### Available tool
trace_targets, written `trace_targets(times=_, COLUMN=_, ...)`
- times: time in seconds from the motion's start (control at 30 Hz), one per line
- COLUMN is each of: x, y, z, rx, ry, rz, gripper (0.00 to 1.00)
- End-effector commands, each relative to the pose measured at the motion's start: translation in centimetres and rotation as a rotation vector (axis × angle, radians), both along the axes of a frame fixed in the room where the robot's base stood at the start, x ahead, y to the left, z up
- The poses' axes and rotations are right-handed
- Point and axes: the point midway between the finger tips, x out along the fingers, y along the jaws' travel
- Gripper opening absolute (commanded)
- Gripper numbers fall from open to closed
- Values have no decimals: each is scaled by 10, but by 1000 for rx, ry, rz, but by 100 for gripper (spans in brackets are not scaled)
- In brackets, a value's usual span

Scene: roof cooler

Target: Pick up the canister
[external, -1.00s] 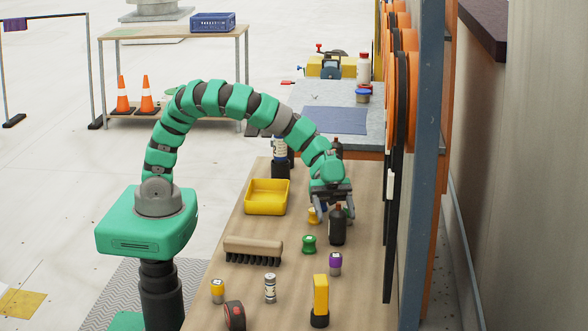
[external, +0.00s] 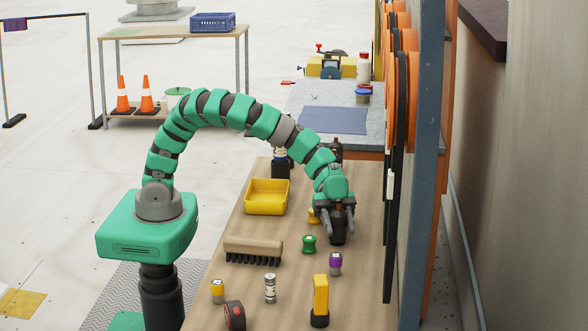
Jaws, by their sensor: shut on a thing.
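The canister (external: 338,238) is a dark, bottle-shaped thing standing upright on the wooden bench, right of the middle. My gripper (external: 338,222) comes down over it from above, with one finger on each side. It is shut on the canister. The canister's top is hidden by my gripper, and only its lower part shows. It appears to rest on the bench.
A green-topped container (external: 309,244), a purple-capped container (external: 335,264) and a yellow container (external: 314,216) stand close by. A yellow tray (external: 266,197), a brush (external: 253,247) and a yellow tool (external: 320,298) are also on the bench. A panel (external: 425,170) rises at the right.

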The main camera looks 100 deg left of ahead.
Motion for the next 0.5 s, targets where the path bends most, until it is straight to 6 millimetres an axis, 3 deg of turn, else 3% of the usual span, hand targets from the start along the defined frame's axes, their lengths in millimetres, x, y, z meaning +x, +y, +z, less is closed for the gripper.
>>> trace_targets(times=0.27, x=0, y=0, z=4, rx=-1, ry=-1, rz=0, gripper=11)
trace_targets(times=0.5, x=0, y=0, z=26, rx=-1, ry=-1, rz=0, gripper=11)
